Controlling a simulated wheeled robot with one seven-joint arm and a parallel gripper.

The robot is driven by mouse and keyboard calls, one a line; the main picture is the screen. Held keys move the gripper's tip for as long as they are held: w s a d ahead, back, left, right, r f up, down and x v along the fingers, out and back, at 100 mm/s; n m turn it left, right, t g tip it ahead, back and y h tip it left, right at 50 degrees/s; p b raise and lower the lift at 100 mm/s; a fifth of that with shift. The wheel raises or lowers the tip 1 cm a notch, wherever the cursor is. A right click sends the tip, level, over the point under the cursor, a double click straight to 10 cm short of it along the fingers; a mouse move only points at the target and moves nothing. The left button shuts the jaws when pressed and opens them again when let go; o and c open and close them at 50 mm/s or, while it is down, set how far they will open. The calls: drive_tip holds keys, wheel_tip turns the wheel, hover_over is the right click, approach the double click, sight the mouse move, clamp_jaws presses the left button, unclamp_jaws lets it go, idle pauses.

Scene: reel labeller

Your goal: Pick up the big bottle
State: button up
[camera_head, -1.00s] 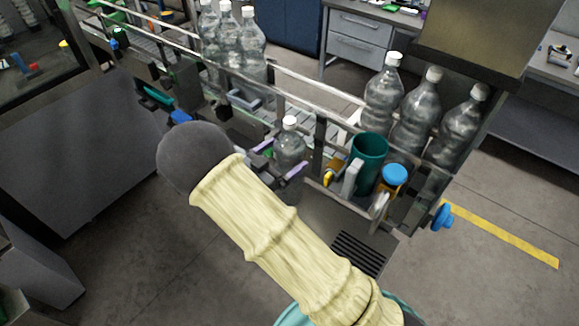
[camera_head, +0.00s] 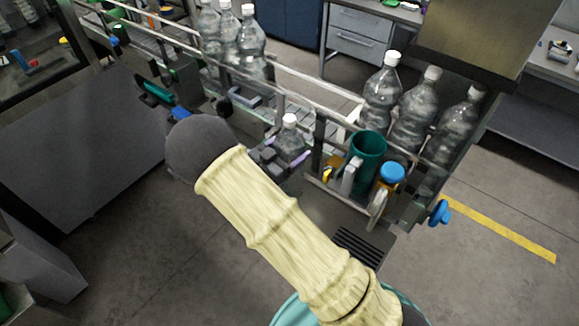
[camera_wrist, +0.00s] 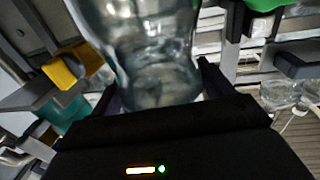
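A clear bottle with a white cap (camera_head: 290,133) stands upright on the machine, just beyond my gripper (camera_head: 286,152) in the head view. My gripper's purple-edged fingers reach to either side of it. In the wrist view the bottle (camera_wrist: 155,50) fills the upper middle, its lower part between the fingers (camera_wrist: 160,80). The fingers look spread, with their tips very close to the bottle's sides; contact cannot be made out. Part of the bottle is hidden behind my gripper. Other bottles stand in groups at the back (camera_head: 248,45) and right (camera_head: 380,88).
A teal cup (camera_head: 368,147) and a blue-capped orange part (camera_head: 391,174) sit close on the right. Metal rails (camera_head: 290,98) run behind the bottle. A yellow block (camera_wrist: 66,70) shows left in the wrist view. The floor in front is clear.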

sight(285, 123)
drive_tip(key=c, duration=0.7)
drive_tip(key=shift+w+r, duration=0.1)
drive_tip(key=shift+r, duration=0.05)
drive_tip(key=shift+c, duration=1.1)
drive_tip(key=shift+r, duration=0.15)
drive_tip(key=shift+r+b, duration=1.5)
drive_tip(key=shift+r, duration=3.35)
